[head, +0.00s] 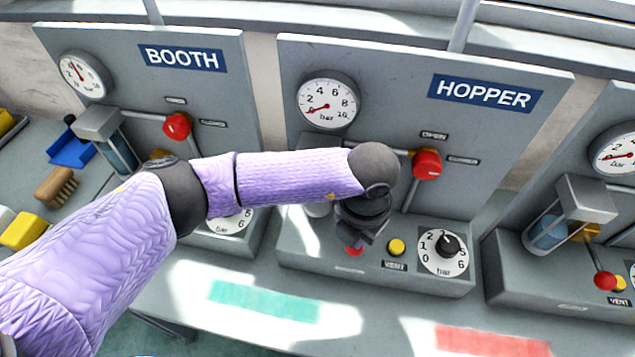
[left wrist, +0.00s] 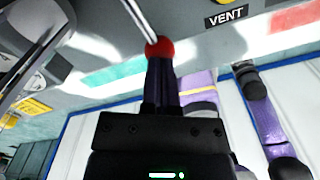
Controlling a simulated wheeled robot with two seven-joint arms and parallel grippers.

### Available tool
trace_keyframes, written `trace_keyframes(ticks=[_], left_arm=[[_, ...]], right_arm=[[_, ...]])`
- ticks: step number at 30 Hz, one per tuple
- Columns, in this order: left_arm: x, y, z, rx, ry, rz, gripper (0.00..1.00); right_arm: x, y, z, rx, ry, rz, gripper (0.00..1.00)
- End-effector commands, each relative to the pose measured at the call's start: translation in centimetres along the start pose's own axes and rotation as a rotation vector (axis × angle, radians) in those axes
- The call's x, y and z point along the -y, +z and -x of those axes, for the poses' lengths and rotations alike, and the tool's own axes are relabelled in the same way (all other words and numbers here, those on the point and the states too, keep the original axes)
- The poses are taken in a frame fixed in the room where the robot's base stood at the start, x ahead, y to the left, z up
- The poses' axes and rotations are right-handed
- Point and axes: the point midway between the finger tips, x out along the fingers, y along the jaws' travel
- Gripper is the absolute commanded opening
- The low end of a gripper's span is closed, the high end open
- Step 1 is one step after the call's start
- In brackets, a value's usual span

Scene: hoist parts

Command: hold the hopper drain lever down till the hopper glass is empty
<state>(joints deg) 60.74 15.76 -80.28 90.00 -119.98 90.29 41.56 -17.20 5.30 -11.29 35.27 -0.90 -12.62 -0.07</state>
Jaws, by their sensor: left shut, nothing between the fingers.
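The hopper panel (head: 500,140) stands at the centre right under a blue HOPPER sign (head: 485,93). The red ball (head: 354,250) of its drain lever shows just below my left gripper (head: 362,234). In the left wrist view my left gripper (left wrist: 163,72) is shut and empty, with its fingertips at the red ball (left wrist: 160,47). They look to be touching it. The lever's thin rod (left wrist: 138,18) runs up from the ball. The hopper glass is mostly hidden behind my left arm, so I cannot tell its level.
The yellow vent button (head: 396,247) and the pressure knob (head: 447,245) sit right of the lever. A red valve handle (head: 427,164) is above. The hopper gauge (head: 328,102) needle points near 0. The booth panel (head: 215,95) stands to the left, another unit to the right.

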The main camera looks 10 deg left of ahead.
Motion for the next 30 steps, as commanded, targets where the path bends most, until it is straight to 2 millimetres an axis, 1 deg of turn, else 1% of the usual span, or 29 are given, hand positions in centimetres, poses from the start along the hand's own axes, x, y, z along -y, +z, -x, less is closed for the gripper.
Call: trace_keyframes(ticks=[9, 23, 26, 30], left_arm=[[0.0, 0.0, -0.5, -0.002, 0.0, 0.0, 0.0], [0.0, 0.0, -0.4, -0.002, 0.0, 0.0, 0.0], [0.0, 0.0, 0.0, -0.001, 0.0, 0.0, 0.0], [0.0, 0.0, 1.5, 0.0, 0.001, 0.0, 0.0]], right_arm=[[0.0, 0.1, -0.4, 0.001, 0.0, 0.0, 0.0], [0.0, 0.1, -0.3, 0.001, 0.0, 0.0, 0.0], [0.0, 0.0, 0.0, 0.0, 0.0, 0.0, 0.0], [0.0, -0.2, 1.2, -0.003, 0.0, 0.0, 0.0]])
